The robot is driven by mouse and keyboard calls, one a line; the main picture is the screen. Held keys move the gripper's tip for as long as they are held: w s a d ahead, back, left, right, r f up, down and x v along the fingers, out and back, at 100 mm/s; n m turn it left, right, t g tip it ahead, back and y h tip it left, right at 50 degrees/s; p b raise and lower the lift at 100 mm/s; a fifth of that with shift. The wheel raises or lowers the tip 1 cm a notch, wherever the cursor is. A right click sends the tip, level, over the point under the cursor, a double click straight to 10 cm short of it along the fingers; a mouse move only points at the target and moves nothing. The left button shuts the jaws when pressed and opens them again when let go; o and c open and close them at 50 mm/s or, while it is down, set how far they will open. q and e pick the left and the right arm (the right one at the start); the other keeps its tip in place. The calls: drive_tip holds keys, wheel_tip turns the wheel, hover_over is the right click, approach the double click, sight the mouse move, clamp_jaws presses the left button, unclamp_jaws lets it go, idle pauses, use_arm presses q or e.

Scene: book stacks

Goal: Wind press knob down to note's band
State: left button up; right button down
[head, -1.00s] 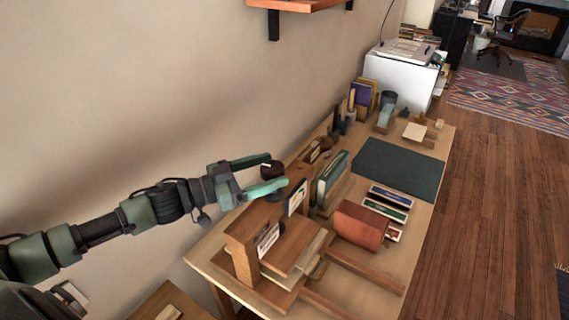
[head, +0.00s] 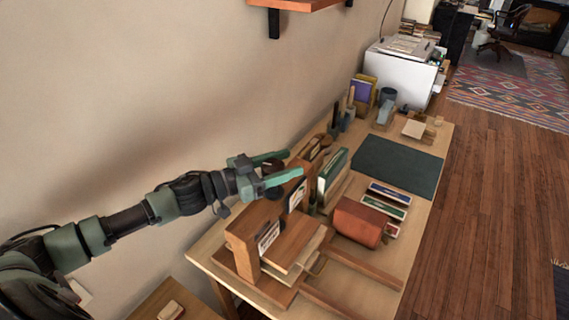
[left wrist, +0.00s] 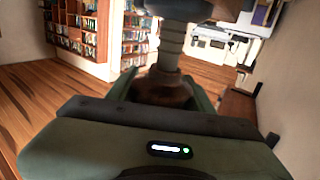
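The wooden press (head: 243,250) stands at the near left end of the table, with white note cards (head: 268,238) on its upright parts; their markings are too small to read. The dark round knob (head: 273,165) sits at the top of the press. My left gripper (head: 277,167) is at the knob, one green finger on each side of it, and looks open. In the left wrist view the brown knob (left wrist: 163,90) lies between the fingers, with a ribbed shaft (left wrist: 172,45) rising from it. Contact with the fingers is unclear. My right gripper is not in view.
On the table are a red-brown block (head: 358,222), upright green books (head: 331,175), small flat boxes (head: 386,200) and a dark green mat (head: 398,166). A wall shelf (head: 300,4) hangs above. The wall is close behind the press.

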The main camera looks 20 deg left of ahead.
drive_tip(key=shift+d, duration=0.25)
use_arm(q)
drive_tip(key=shift+m+g+h, duration=0.4)
